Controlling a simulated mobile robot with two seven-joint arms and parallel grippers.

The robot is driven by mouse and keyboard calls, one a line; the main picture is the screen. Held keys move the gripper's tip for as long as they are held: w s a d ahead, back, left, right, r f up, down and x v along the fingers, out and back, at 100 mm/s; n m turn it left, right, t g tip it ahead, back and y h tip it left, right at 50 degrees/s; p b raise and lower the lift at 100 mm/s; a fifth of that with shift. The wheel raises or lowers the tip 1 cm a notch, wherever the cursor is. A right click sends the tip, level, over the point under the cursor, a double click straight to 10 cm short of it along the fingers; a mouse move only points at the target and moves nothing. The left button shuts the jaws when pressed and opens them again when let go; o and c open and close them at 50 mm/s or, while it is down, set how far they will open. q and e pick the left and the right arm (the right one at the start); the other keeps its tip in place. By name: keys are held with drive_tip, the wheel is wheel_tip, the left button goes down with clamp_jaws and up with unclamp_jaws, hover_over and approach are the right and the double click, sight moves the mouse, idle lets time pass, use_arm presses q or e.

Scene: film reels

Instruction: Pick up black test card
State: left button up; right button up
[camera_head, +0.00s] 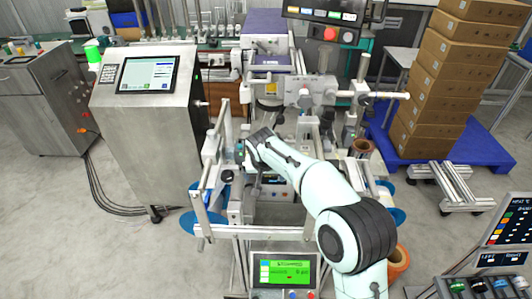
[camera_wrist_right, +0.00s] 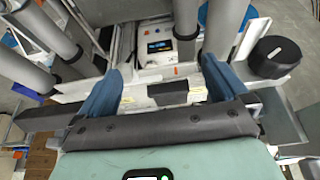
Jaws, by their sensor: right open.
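My right gripper (camera_wrist_right: 158,76) shows in the right wrist view with its two blue fingers spread wide apart. Nothing is held between them. A dark flat rectangle (camera_wrist_right: 168,92), which may be the black test card, lies on a pale machine surface in the gap between the fingers; I cannot tell for certain that it is the card. In the head view my right arm reaches in from the lower right, and its gripper (camera_head: 241,158) is over the middle of the machine, partly hidden by the wrist. The card cannot be made out there. My left gripper is not in view.
Grey rollers (camera_wrist_right: 225,28) and a black round knob (camera_wrist_right: 274,57) stand close around the gripper. A steel cabinet with a screen (camera_head: 148,74) stands left of the machine. A green display (camera_head: 281,271) is in front, and stacked cartons (camera_head: 432,75) are at right.

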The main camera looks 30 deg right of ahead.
drive_tip(key=w+d+p, duration=0.1)
drive_tip(key=w, duration=0.1)
drive_tip(key=w+d+p, duration=0.1)
drive_tip(key=w+d, duration=0.1)
drive_tip(key=w, duration=0.1)
drive_tip(key=w+d+p, duration=0.1)
drive_tip(key=w+p, duration=0.1)
drive_tip(key=shift+w+d+r, duration=0.1)
drive_tip(key=shift+w+d, duration=0.3)
drive_tip(key=x, duration=0.2)
drive_tip(key=shift+f, duration=0.45)
drive_tip(key=shift+d+f, duration=0.1)
drive_tip(key=shift+f, duration=0.1)
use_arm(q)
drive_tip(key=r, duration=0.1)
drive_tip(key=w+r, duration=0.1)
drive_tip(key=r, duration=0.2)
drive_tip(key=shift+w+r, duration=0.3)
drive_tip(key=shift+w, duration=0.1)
use_arm(e)
drive_tip(key=shift+c, duration=0.3)
drive_tip(key=c, duration=0.8)
